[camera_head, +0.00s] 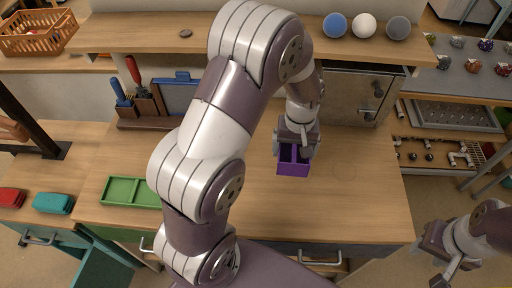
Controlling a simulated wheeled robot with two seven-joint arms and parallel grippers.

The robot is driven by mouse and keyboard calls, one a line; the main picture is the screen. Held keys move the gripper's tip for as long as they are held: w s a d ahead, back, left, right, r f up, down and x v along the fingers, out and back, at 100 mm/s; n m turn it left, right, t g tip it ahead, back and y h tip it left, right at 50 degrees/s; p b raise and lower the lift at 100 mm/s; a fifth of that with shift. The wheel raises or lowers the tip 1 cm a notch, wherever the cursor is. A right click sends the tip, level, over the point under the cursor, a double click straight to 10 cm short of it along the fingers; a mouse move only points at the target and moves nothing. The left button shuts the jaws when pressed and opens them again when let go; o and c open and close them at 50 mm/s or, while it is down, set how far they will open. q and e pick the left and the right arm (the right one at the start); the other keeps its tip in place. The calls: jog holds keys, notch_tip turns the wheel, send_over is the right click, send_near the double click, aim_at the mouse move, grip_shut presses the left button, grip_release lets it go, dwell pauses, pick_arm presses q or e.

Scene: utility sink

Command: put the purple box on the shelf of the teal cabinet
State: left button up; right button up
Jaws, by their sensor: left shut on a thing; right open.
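The purple box (292,168) is a small open tray with a divider, at the centre right over the wooden worktop. My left gripper (298,148) is shut on its far part, pointing down. I cannot tell whether the box touches the worktop. A teal cabinet (104,268) shows at the lower left under the counter, with a teal front and a grey handle. Its shelf is not visible from here. My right gripper (447,268) is open and empty at the lower right, over the floor beyond the worktop's edge.
My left arm crosses the middle and hides part of the worktop (345,215). A green divided tray (131,191) lies left of it. Teal (53,203) and red (11,198) items sit further left. A raised shelf (150,33) with several balls runs behind. The worktop's right side is clear.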

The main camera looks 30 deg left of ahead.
pick_arm(q)
jog(key=shift+w+a+f+n, duration=0.1)
jog(key=shift+a+f+n, duration=0.1)
jog(key=shift+a+n, duration=0.1)
jog(key=a+f, duration=0.2)
jog(key=a, duration=0.1)
jog(key=s+a+f+p, duration=0.1)
jog(key=a+f, duration=0.1)
jog(key=a, duration=0.2)
jog(key=s+a+f+p, duration=0.1)
jog(key=a+f, duration=0.1)
jog(key=a, duration=0.1)
jog(key=shift+a+f, duration=0.35)
jog(key=f, duration=0.2)
jog(key=f+p, duration=0.1)
jog(key=shift+d+f, duration=0.2)
jog(key=shift+f, duration=0.2)
jog(key=shift+a+f, duration=0.15)
jog(key=shift+f, duration=0.15)
jog(key=o, duration=0.8)
